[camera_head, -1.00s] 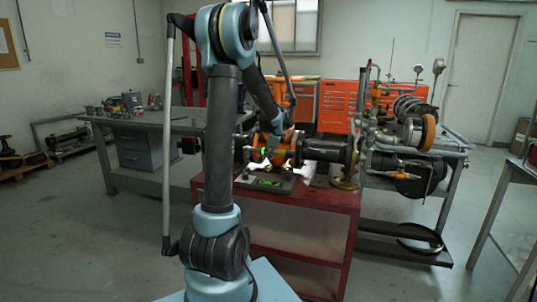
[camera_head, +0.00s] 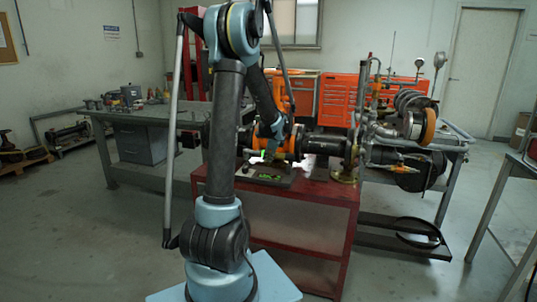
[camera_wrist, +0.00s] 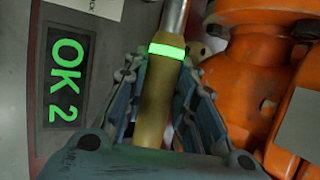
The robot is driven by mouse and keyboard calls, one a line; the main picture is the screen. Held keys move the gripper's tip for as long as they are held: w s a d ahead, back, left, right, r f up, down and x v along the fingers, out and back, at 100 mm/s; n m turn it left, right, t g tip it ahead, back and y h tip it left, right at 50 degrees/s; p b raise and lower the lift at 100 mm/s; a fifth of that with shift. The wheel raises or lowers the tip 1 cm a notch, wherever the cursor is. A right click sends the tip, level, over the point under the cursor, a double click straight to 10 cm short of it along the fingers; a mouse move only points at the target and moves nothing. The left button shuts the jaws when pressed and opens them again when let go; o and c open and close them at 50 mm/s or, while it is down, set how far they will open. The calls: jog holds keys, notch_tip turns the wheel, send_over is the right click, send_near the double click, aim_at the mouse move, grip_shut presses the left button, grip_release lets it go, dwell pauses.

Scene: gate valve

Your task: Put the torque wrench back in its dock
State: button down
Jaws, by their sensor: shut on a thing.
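The torque wrench (camera_wrist: 155,100) shows in the wrist view as a brass-coloured handle with a glowing green band and a silver shaft running up out of the frame. My gripper (camera_wrist: 163,88) is shut on this handle, with a ribbed finger on each side. In the head view my gripper (camera_head: 272,150) is beside the orange valve body, above a dark tray with green lit text (camera_head: 268,177). A panel reading "OK 2" in green (camera_wrist: 66,82) lies just left of the handle in the wrist view. I cannot tell whether the wrench touches the dock.
The orange valve body (camera_wrist: 235,95) is close on the right in the wrist view. The red table (camera_head: 320,195) carries the valve and a dark pipe (camera_head: 325,146). A grey workbench (camera_head: 155,114) stands left, and a cart with pipes and hoses stands right. Floor around is open.

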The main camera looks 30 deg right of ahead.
jog(key=shift+f, duration=1.3)
jog(key=c, duration=1.2)
grip_release()
jog(key=shift+v, duration=5.9)
